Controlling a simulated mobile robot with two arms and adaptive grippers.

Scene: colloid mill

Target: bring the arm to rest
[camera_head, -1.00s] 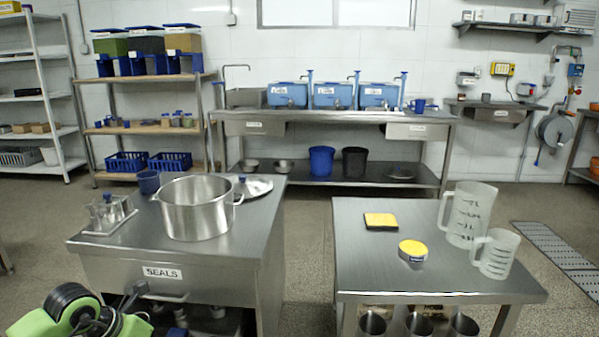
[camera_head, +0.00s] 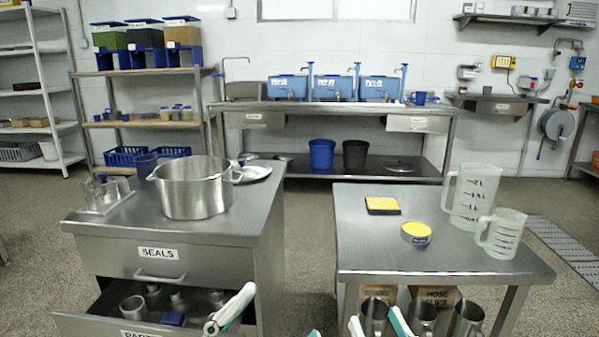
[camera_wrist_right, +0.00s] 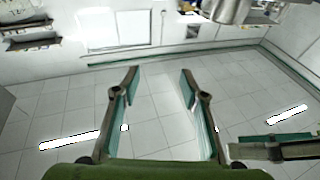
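In the head view the fingertips of my right gripper (camera_head: 377,322) show at the bottom edge, apart, in front of the right table. My left gripper (camera_head: 272,318) shows partly at the bottom of the head view, one finger beside the open drawer and another tip farther right. Its fingers look apart and empty. Both arms are mostly out of view.
The lower drawer (camera_head: 85,324) of the left cabinet (camera_head: 262,240) stands open with metal parts inside. A steel pot (camera_head: 195,190) is on top. The right table (camera_head: 440,262) bears two jugs (camera_head: 472,195) and two yellow-topped items. Metal cups stand below it. Floor shows between them.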

